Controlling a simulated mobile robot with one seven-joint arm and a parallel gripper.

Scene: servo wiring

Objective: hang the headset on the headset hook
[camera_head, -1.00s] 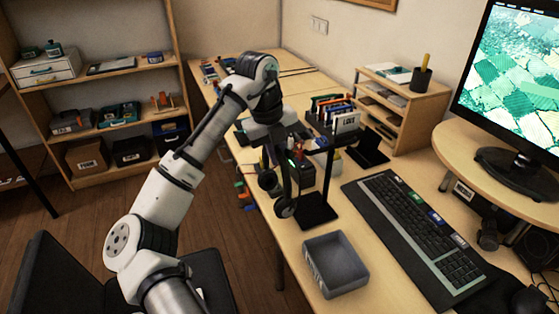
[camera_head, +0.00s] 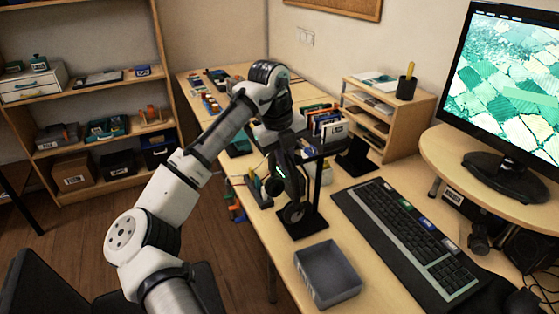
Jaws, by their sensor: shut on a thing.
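The black headset (camera_head: 288,178) hangs upright below my gripper (camera_head: 283,148), one ear cup low in front of the stand's base. My gripper is shut on the headset near its band; the fingertips are largely hidden by the wrist and the dark headset. The headset hook is a black stand with a flat base (camera_head: 309,226), a thin upright post (camera_head: 318,180) and an arm at the top (camera_head: 325,147). The headset is just left of the post and overlaps the stand in view. I cannot tell whether the band touches the hook arm.
A grey open bin (camera_head: 328,275) stands in front of the stand. A keyboard (camera_head: 410,240) lies to the right. A book rack (camera_head: 322,120) and a wooden shelf unit (camera_head: 390,115) stand behind. Tools and small parts lie on the desk to the left.

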